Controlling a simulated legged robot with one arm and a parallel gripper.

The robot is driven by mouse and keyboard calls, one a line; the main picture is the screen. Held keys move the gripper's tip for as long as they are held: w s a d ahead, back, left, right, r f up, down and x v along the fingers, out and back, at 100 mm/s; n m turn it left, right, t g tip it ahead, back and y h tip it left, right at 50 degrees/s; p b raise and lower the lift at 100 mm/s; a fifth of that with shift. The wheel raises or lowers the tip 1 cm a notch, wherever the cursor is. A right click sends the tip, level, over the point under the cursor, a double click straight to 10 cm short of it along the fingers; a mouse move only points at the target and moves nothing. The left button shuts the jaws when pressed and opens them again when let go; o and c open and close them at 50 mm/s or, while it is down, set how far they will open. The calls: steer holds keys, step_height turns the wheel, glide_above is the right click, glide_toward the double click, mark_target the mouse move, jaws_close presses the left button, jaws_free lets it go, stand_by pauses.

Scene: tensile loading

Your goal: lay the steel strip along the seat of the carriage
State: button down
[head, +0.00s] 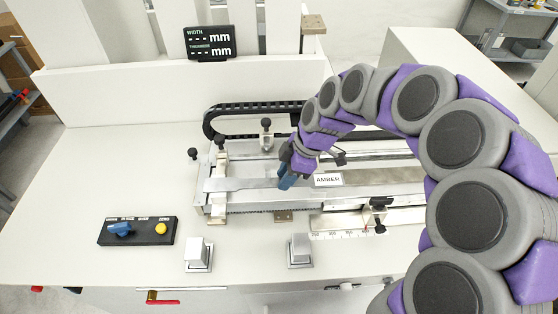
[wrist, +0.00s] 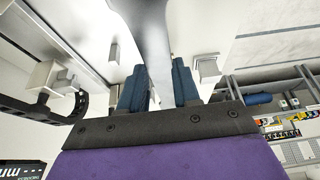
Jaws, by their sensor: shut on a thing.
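The steel strip (head: 245,183) is a long grey flat bar with wider ends and a white label (head: 328,180) near its middle. My gripper (head: 287,181) is shut on the strip just left of the label. In the wrist view the strip (wrist: 152,45) runs up between the blue fingertips of my gripper (wrist: 160,88). The strip lies roughly lengthwise over the metal carriage (head: 262,159), its left end near the carriage's left post (head: 219,165). I cannot tell whether it touches the seat. My arm hides part of the carriage and strip.
A black cable chain (head: 245,108) curves behind the carriage. Black-knobbed clamps (head: 266,128) and a ruler with a slider (head: 378,212) are close by. A control box (head: 137,231) and two metal blocks (head: 198,254) stand in front. A display (head: 209,42) stands behind.

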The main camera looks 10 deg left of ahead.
steer(key=w+a, duration=0.1)
steer(key=w, duration=0.1)
steer(key=w+a+f, duration=0.1)
steer(key=w, duration=0.2)
steer(key=w+a, duration=0.1)
steer(key=w, duration=0.1)
steer(key=shift+w+a+f+b, duration=0.15)
steer(key=shift+w+f+b, duration=0.2)
step_height(320, 180, down, 3)
steer(key=shift+a+r, duration=0.1)
steer(key=shift+r, duration=0.05)
steer(key=shift+a, duration=0.25)
steer(key=c, duration=1.1)
jaws_free()
steer(key=shift+c, duration=0.2)
steer(key=o, duration=0.3)
steer(key=shift+d, duration=0.1)
steer(key=shift+o, duration=0.2)
steer(key=shift+d, duration=0.15)
steer(key=shift+r, duration=0.1)
